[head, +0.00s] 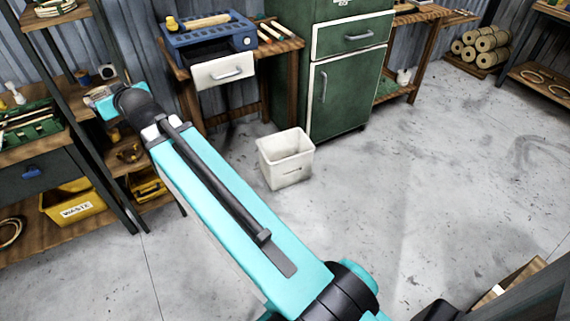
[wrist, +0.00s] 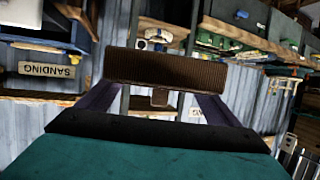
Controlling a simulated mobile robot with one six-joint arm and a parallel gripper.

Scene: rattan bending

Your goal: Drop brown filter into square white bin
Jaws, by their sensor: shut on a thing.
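The brown filter (wrist: 157,69) is a ribbed dark brown block in the wrist view, held between the two fingers of my gripper (wrist: 160,100). My gripper is shut on it. In the head view my arm reaches to the upper left, and the gripper and filter are hidden behind its end. The square white bin (head: 286,159) stands on the floor in the head view, in front of the green cabinet and to the right of my arm. Its top is open. The bottom of its inside cannot be made out.
A wooden shelf unit with a yellow waste bin (head: 72,206) is at the left, close to my arm. A bench holds a blue tool box (head: 208,35) above an open white-fronted drawer (head: 224,72). A green cabinet (head: 347,85) stands behind the bin.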

